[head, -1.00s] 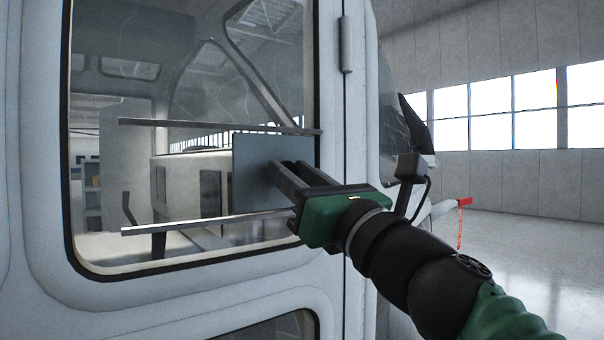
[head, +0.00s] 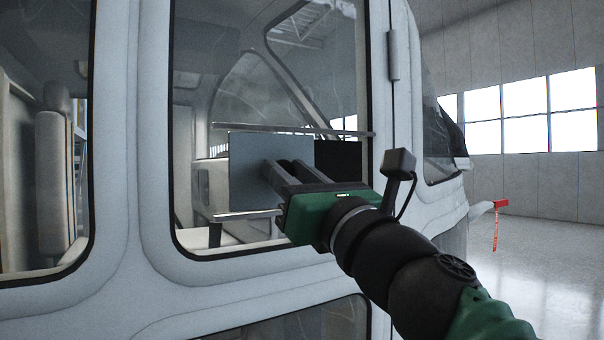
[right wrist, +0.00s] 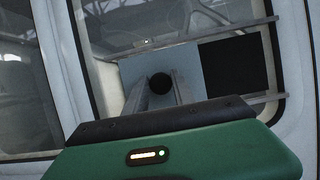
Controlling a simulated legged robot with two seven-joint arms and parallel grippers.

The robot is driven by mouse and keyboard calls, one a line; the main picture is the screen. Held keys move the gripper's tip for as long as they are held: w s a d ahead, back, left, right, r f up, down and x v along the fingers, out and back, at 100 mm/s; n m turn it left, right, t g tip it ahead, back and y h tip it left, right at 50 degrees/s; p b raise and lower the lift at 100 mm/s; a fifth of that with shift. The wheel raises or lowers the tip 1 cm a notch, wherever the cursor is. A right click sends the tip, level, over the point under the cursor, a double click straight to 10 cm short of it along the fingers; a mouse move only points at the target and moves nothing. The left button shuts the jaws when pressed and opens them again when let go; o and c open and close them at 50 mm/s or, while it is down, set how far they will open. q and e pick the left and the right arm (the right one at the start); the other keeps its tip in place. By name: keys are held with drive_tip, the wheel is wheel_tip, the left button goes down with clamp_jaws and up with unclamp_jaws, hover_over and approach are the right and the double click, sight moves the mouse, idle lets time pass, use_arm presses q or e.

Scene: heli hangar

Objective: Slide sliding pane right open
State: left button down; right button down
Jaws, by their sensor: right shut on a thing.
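The sliding pane (head: 250,172) is a flat blue-grey panel between two horizontal rails in the helicopter door's window. A dark opening (head: 338,160) shows to its right. My right gripper (head: 275,168) is at the pane's face, its fingers shut on a knob. In the right wrist view the pane (right wrist: 196,78) shows with a round black knob (right wrist: 160,84) between the fingers, and the dark opening (right wrist: 235,64) is beside it. The fingers hide part of the knob. My left gripper is not in view.
The upper rail (head: 290,129) and lower rail (head: 247,216) cross the window. The white door frame (head: 382,90) stands to the right, with a dark fitting (head: 399,163) near my arm. A red tag (head: 497,204) hangs farther right. Open hangar floor (head: 540,240) lies beyond.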

drive_tip(key=c, duration=1.5)
unclamp_jaws()
drive_tip(key=shift+w+d+f, duration=0.1)
drive_tip(key=shift+o, duration=2.1)
drive_tip(key=shift+s+a, duration=0.6)
drive_tip(key=shift+a, duration=0.3)
drive_tip(key=shift+s+a+r, duration=0.1)
drive_tip(key=shift+a+r, duration=0.1)
drive_tip(key=shift+a, duration=0.1)
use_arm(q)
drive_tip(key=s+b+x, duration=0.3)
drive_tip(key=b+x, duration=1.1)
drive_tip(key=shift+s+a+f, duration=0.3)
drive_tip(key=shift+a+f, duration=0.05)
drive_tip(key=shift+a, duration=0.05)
use_arm(e)
drive_tip(key=d+v, duration=0.1)
drive_tip(key=v, duration=1.6)
drive_tip(key=shift+w, duration=0.25)
